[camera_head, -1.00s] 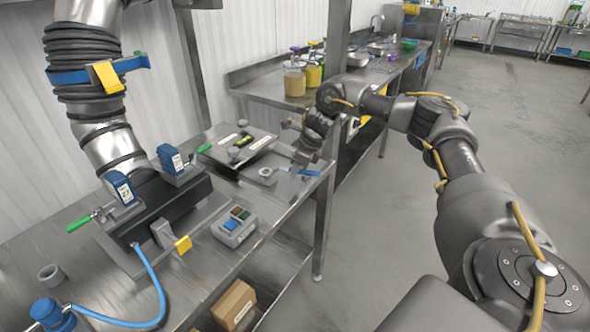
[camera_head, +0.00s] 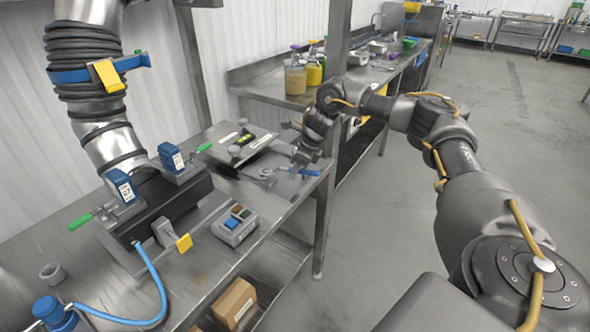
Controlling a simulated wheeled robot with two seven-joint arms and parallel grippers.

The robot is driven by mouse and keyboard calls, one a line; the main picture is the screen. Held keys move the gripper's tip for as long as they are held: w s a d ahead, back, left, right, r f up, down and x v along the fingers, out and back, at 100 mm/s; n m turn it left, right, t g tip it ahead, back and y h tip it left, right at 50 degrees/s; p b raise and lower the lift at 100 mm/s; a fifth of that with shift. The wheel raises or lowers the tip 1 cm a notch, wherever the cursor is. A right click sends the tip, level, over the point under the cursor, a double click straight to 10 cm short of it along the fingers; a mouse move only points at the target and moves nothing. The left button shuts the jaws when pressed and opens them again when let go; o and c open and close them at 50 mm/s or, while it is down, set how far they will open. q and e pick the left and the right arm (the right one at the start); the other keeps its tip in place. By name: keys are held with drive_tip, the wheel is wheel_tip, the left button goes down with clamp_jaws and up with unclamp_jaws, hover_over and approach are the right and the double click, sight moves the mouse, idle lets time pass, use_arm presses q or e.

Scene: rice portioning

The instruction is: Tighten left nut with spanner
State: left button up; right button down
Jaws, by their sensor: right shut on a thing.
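My right gripper (camera_head: 304,162) is at the right end of the metal bench, low over its top. It is shut on the blue-handled tool, which I take to be the spanner (camera_head: 300,171). The fingers hide part of it. A grey ring-shaped piece (camera_head: 266,173) lies just left of the gripper; I cannot tell whether it is joined to the tool. Two green-handled pieces, one at the left (camera_head: 82,221) and one at the back (camera_head: 204,147), sit beside the dark block. I cannot make out the left nut for certain. My left gripper is not in view.
A dark block (camera_head: 178,207) with two blue labelled units (camera_head: 121,186) stands on the bench (camera_head: 205,278). A button box (camera_head: 234,225), a yellow-tipped lever (camera_head: 184,242) and a blue hose (camera_head: 158,290) are in front. A tray with a level (camera_head: 246,140) lies behind. A cardboard box (camera_head: 235,303) is below.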

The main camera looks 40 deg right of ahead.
drive_tip(key=shift+f, duration=0.75)
idle(0.7)
idle(0.3)
drive_tip(key=shift+s+a+r+m+p, duration=0.1)
drive_tip(key=shift+s+a+m+p, duration=0.15)
drive_tip(key=shift+a+m+p, duration=0.15)
drive_tip(key=shift+s+a+m+h+p, duration=0.15)
drive_tip(key=shift+a+m+h+p, duration=0.15)
drive_tip(key=shift+m, duration=0.2)
drive_tip(key=shift+d, duration=0.1)
